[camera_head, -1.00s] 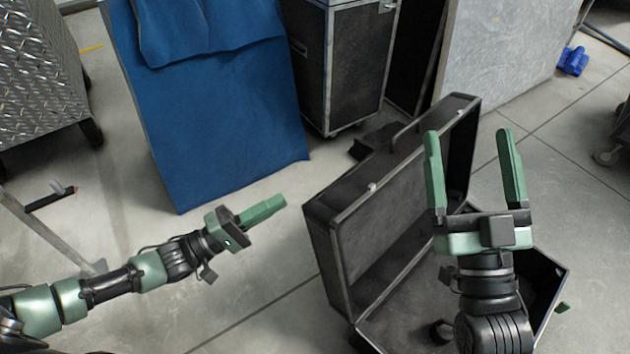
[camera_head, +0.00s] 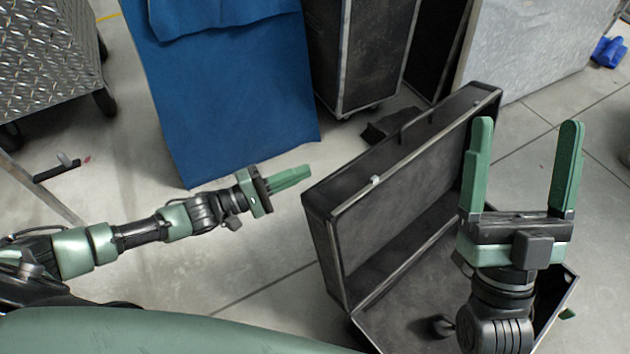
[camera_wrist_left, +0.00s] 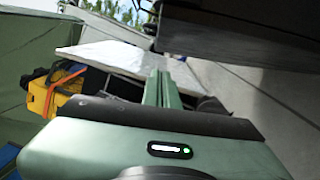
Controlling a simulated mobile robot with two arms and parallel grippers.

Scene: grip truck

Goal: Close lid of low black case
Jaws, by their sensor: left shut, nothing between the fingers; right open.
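The low black case (camera_head: 410,262) stands open on the floor, its lid (camera_head: 345,225) raised on the left and its base partly hidden behind my right arm. My left gripper (camera_head: 292,178) is shut and empty, just left of the lid's upper left corner and apparently apart from it. In the left wrist view its green fingers (camera_wrist_left: 162,88) are together, and a dark panel, likely the case lid (camera_wrist_left: 245,30), fills the upper right. My right gripper (camera_head: 522,165) is open and empty, in front of the case's right side, fingers pointing up in the picture.
A blue padded cover (camera_head: 225,95) hangs at the back left, beside a tall black case (camera_head: 360,60) on casters. A grey panel (camera_head: 535,45) stands behind. A diamond-plate box (camera_head: 45,60) is at the far left. Bare floor (camera_head: 250,245) lies left of the low case.

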